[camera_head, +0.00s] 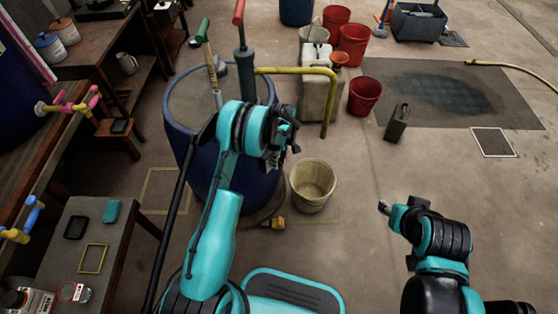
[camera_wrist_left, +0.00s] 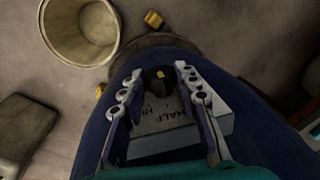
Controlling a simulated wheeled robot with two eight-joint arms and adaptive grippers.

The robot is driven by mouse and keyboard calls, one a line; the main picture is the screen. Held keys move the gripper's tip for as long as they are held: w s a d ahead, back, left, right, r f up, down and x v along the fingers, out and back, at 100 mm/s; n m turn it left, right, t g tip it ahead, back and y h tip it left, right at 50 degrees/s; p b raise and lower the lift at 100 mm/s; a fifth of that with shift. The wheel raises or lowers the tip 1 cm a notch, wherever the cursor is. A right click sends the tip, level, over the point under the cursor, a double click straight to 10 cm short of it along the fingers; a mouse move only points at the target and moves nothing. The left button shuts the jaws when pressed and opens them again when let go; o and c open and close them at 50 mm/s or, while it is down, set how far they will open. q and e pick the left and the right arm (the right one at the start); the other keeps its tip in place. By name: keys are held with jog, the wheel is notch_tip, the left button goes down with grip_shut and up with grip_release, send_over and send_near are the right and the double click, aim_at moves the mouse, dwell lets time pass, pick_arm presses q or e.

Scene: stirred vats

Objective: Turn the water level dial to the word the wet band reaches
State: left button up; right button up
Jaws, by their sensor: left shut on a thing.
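A blue vat (camera_head: 180,143) stands left of centre in the head view. A pale stick (camera_head: 211,70) with a green handle stands up from it; its wet band and any words are too small to read. My left gripper (camera_head: 287,136) is at the vat's right side. In the left wrist view its fingers (camera_wrist_left: 160,88) close on both sides of a dark dial (camera_wrist_left: 156,84) with a yellow mark. A pale label plate (camera_wrist_left: 165,122) beside it shows "HALF"; its other lettering is partly hidden. My right gripper (camera_head: 385,207) is at lower right, away from the vat; its jaws are unclear.
A cream bucket (camera_head: 312,186) stands on the floor right of the vat. A yellow pipe (camera_head: 310,70) bends down beside a pale container (camera_head: 318,100). Red buckets (camera_head: 364,96) stand behind. A dark table (camera_head: 118,237) is at lower left. Floor at right is mostly clear.

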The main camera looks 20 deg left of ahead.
pick_arm(q)
jog(key=shift+g, duration=0.6)
jog(key=o, duration=1.2)
jog(key=v, duration=1.2)
jog(key=shift+d, duration=0.25)
